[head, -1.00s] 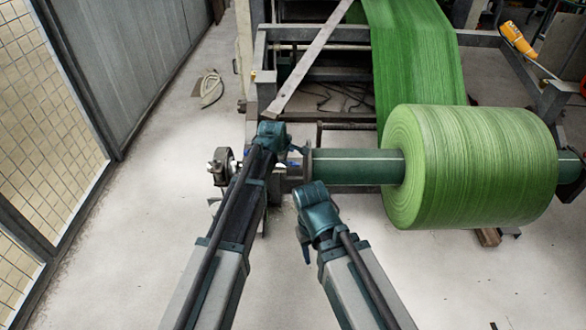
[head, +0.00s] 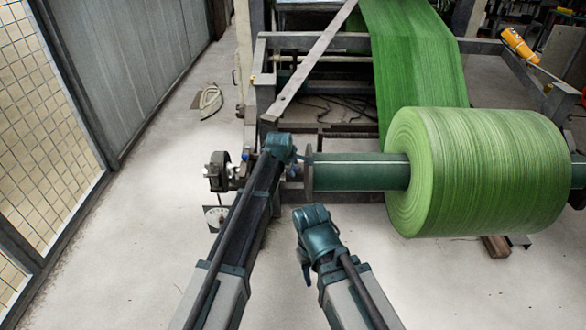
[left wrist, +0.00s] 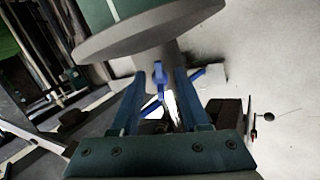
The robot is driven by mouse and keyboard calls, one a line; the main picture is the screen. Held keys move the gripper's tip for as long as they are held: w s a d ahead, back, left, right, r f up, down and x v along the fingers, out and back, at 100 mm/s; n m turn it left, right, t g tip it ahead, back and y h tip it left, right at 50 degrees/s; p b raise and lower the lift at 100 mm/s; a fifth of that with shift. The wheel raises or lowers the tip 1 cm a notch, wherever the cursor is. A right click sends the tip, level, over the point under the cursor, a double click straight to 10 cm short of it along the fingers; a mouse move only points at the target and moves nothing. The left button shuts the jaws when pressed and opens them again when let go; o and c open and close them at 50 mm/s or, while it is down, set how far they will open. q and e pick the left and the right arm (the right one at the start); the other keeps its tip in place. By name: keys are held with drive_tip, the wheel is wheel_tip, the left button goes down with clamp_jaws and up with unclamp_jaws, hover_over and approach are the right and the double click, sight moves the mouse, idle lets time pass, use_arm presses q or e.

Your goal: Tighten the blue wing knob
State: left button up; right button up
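The blue wing knob (left wrist: 158,74) shows in the left wrist view, below the grey flange at the end of the roll's shaft. My left gripper (left wrist: 160,76) is open, with its two fingers apart on either side of the knob and no clear grip on it. Whether a finger touches it cannot be told. In the head view my left gripper (head: 296,157) is at the left end of the green shaft (head: 360,171), and the knob is hidden there. My right gripper (head: 306,268) hangs low in front of the shaft, pointing down, its fingers mostly hidden by its wrist.
A large green roll (head: 480,172) sits on the shaft to the right, with its web rising behind. A grey diagonal bar (head: 310,62) and steel frame stand behind my left gripper.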

use_arm(q)
clamp_jaws()
